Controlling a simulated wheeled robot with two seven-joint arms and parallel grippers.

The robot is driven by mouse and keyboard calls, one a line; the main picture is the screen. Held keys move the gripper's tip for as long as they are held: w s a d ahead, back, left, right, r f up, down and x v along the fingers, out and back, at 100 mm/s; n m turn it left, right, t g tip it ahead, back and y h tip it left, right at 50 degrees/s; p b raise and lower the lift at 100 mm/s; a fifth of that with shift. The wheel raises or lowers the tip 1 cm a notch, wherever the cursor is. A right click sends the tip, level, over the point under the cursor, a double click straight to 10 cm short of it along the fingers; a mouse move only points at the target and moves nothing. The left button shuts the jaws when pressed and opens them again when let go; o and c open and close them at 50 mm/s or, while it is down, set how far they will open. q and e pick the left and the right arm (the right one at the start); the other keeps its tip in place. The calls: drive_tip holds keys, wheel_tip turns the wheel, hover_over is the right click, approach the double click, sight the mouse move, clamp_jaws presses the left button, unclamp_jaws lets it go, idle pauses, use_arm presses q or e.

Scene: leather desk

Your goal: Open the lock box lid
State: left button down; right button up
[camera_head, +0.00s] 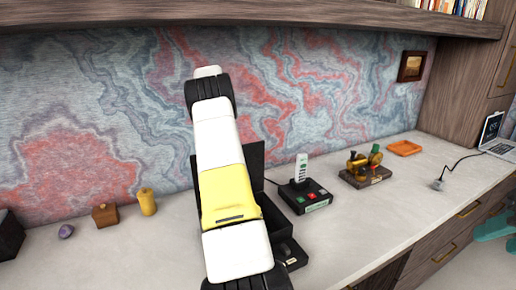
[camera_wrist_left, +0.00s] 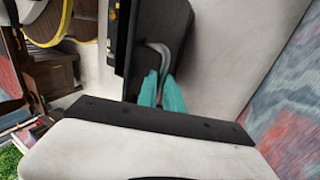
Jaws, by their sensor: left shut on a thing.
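The black lock box (camera_head: 271,217) stands on the desk, largely hidden behind my left arm in the head view. Its dark lid (camera_head: 256,157) stands raised at the back, and part of the open inside shows. In the left wrist view, my left gripper (camera_wrist_left: 162,88) has its teal fingers shut on a grey curved handle (camera_wrist_left: 158,50) on a dark panel (camera_wrist_left: 172,25). The left fingers are hidden in the head view. My right gripper (camera_head: 495,228) shows as teal fingers at the right edge, away from the box; its opening is unclear.
A black button box (camera_head: 306,197) with a white upright piece sits just right of the lock box. Further right are a brass model (camera_head: 364,166), an orange tray (camera_head: 404,148) and a laptop (camera_head: 500,147). Small objects, including a yellow cylinder (camera_head: 147,203), stand left. Bare desk lies front right.

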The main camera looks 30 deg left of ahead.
use_arm(q)
drive_tip(key=shift+w+a+f+h, duration=0.3)
drive_tip(key=shift+a+f, duration=0.05)
drive_tip(key=shift+a, duration=0.25)
drive_tip(key=shift+g, duration=0.3)
drive_tip(key=c, duration=1.5)
unclamp_jaws()
drive_tip(key=shift+r, duration=0.1)
drive_tip(key=shift+d+r, duration=0.1)
drive_tip(key=shift+r, duration=0.05)
